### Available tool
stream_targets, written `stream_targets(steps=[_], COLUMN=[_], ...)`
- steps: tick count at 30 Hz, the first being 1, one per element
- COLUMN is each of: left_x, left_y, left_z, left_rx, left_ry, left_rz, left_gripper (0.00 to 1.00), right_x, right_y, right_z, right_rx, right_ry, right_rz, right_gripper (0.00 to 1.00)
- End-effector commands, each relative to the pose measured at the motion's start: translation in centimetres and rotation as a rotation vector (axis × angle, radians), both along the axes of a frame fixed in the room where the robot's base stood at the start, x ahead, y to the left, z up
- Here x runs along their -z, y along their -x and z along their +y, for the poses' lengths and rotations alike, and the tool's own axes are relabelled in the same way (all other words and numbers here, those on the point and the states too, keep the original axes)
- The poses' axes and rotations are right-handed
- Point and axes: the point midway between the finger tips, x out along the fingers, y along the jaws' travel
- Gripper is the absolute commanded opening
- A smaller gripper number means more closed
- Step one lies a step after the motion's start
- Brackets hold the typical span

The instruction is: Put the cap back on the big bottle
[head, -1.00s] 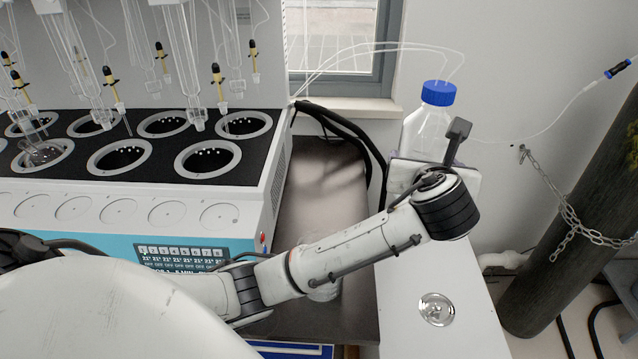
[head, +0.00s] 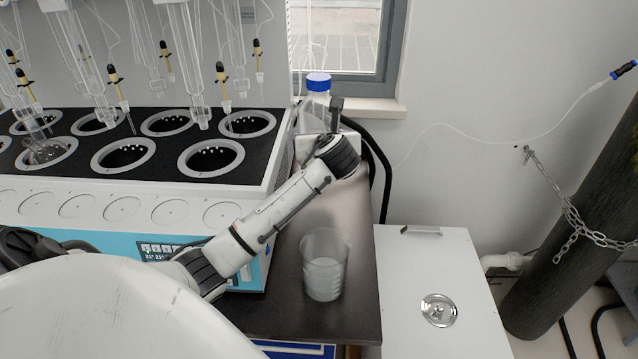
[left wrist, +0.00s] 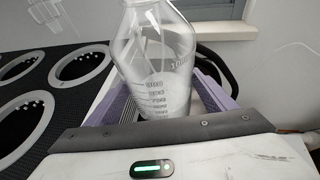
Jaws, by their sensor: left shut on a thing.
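The big clear bottle (head: 315,112) has blue (head: 318,82) at its top and stands upright, near the right end of the distiller. I cannot tell whether this blue part is the whole cap. In the left wrist view the bottle (left wrist: 158,60) shows its graduated body, and its top is out of frame. My left gripper (left wrist: 160,98) is shut on the bottle's body, its purple-padded fingers on both sides. In the head view my wrist hides the bottle's lower part. My right gripper is not in view.
The distiller (head: 270,165) with several round wells stands at left. A clear beaker (head: 325,265) stands on the brown bench (head: 350,310) in front of my forearm. A white cabinet (head: 470,285) and a chained dark cylinder (head: 570,240) are at right.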

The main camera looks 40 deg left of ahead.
Motion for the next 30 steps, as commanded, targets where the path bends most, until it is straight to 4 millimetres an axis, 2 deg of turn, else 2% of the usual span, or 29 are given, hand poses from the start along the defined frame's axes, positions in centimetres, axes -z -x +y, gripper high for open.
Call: stream_targets(steps=[3, 7, 15, 18, 30], left_x=[-0.6, 0.0, 4.3, 5.3, 5.8], left_y=[-0.1, -0.1, -0.1, -0.1, -0.1], left_z=[0.1, 0.0, 0.0, 0.0, 0.0], left_rx=[0.001, 0.001, 0.001, 0.001, 0.001], left_ry=[-0.006, -0.005, -0.005, -0.006, -0.006], left_rz=[-0.010, -0.008, -0.005, -0.007, -0.010], left_gripper=[0.14, 0.14, 0.14, 0.14, 0.14], right_x=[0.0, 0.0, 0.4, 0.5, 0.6], right_y=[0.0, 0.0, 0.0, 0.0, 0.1], right_z=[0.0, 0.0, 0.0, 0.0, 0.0], right_rx=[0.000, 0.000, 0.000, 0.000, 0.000], right_ry=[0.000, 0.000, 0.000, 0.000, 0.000], right_rz=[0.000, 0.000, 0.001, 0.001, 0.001], right_gripper=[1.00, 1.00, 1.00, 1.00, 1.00])
